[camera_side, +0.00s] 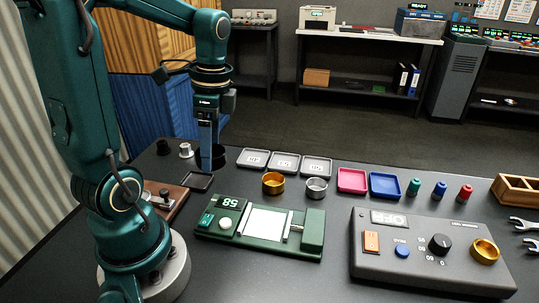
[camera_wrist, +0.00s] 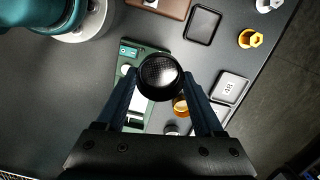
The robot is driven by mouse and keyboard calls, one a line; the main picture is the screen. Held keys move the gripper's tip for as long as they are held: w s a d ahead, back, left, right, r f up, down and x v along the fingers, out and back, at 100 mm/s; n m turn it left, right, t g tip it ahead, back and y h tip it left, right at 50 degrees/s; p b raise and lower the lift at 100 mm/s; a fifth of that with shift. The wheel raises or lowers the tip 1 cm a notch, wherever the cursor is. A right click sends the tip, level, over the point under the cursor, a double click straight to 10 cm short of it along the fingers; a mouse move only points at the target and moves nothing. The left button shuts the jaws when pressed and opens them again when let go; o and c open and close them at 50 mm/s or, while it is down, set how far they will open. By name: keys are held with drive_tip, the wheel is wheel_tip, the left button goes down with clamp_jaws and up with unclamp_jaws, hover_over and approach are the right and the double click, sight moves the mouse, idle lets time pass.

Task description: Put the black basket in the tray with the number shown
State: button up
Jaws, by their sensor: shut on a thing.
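My gripper (camera_side: 211,150) is shut on the black basket (camera_side: 218,158), a round cup with a mesh bottom, held above the back left of the bench. The wrist view shows the basket (camera_wrist: 161,78) between the two fingertips. Three grey numbered trays (camera_side: 253,158) (camera_side: 285,163) (camera_side: 316,168) lie in a row to the right of the basket and look empty. Their numbers are too small to read surely. The green device (camera_side: 310,230) has a display (camera_side: 232,202) that appears to show 58 as seen in the side view.
A gold basket (camera_side: 273,184) and a silver basket (camera_side: 316,188) stand in front of the grey trays. A black-rimmed tray (camera_side: 198,182) lies below my gripper. Pink (camera_side: 352,180) and blue (camera_side: 384,186) trays lie further right, behind a grey control box (camera_side: 425,250).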

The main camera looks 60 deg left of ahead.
drive_tip(key=shift+w+d+r+m, duration=0.1)
drive_tip(key=shift+w+d+m, duration=0.05)
drive_tip(key=shift+w+m, duration=0.15)
drive_tip(key=w+d+r+n, duration=0.4)
drive_tip(key=w+d+n, duration=0.3)
drive_tip(key=d, duration=0.1)
drive_tip(key=shift+d+r+h, duration=0.15)
drive_tip(key=shift+h, duration=0.25)
drive_tip(key=shift+w+n, duration=0.1)
drive_tip(key=shift+n, duration=0.2)
drive_tip(key=n, duration=0.6)
hover_over(272, 278)
drive_tip(key=shift+h, duration=0.3)
drive_tip(key=f, duration=1.2)
drive_tip(key=shift+w+a+f, duration=0.15)
drive_tip(key=shift+a, duration=0.05)
drive_tip(key=shift+f, duration=2.05)
